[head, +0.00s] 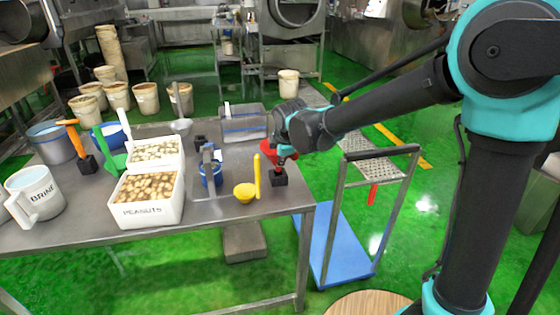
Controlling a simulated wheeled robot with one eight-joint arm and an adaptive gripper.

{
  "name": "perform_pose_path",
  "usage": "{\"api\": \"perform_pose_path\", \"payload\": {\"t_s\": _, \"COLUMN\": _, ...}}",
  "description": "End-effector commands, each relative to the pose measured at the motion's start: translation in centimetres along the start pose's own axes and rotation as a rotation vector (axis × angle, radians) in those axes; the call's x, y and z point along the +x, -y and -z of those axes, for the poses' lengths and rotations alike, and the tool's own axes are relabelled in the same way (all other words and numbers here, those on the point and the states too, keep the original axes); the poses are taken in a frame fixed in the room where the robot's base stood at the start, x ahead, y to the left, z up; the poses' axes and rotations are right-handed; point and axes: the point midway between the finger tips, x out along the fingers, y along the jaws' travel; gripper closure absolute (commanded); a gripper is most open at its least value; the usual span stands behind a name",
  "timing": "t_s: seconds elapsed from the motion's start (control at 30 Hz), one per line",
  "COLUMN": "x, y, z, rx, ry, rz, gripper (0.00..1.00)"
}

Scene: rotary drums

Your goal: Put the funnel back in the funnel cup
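My gripper (284,152) is over the right end of the steel table, at a red object (268,147) that it partly hides. The red object may be the funnel, but its full shape does not show. I cannot tell whether the fingers are open or shut, or whether they touch it. A small black block-like holder (279,179) stands on the table just below. A blue cup (211,174) with a grey piece rising from it stands to the left. I cannot tell which of these is the funnel cup.
White peanut bins (148,212), a brine jug (35,193), a green scoop (113,162) and an orange tool (72,128) fill the left side. A cart (342,258) stands right of the table.

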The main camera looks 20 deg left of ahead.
Motion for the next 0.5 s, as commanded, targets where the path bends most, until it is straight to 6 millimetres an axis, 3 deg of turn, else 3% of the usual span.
{"api": "perform_pose_path", "payload": {"t_s": 0.5, "x": 0.86, "y": 0.41, "z": 0.01, "rx": 0.000, "ry": 0.000, "rz": 0.000, "gripper": 1.00}}
